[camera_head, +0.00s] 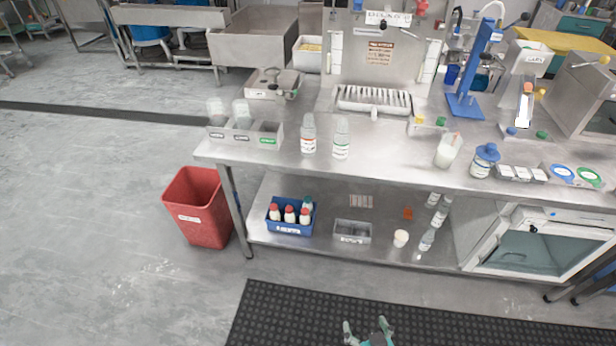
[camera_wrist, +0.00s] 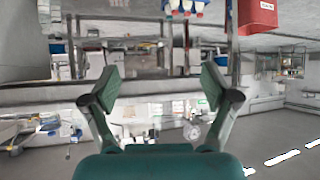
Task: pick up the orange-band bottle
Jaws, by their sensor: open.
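Two clear bottles stand upright side by side on the steel worktop in the head view. The left bottle (camera_head: 308,138) has a label with what looks like an orange-red band; the right bottle (camera_head: 341,140) has a greenish one. The bands are small and hard to read. My gripper (camera_head: 366,326) is at the bottom edge of the head view, over the black mat, well in front of and below the worktop. It is open and empty. In the wrist view my gripper (camera_wrist: 160,85) shows its two fingers wide apart with nothing between them.
The worktop's front edge (camera_head: 380,176) lies between my gripper and the bottles. The lower shelf holds a blue crate (camera_head: 291,228). A red bin (camera_head: 199,207) stands left.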

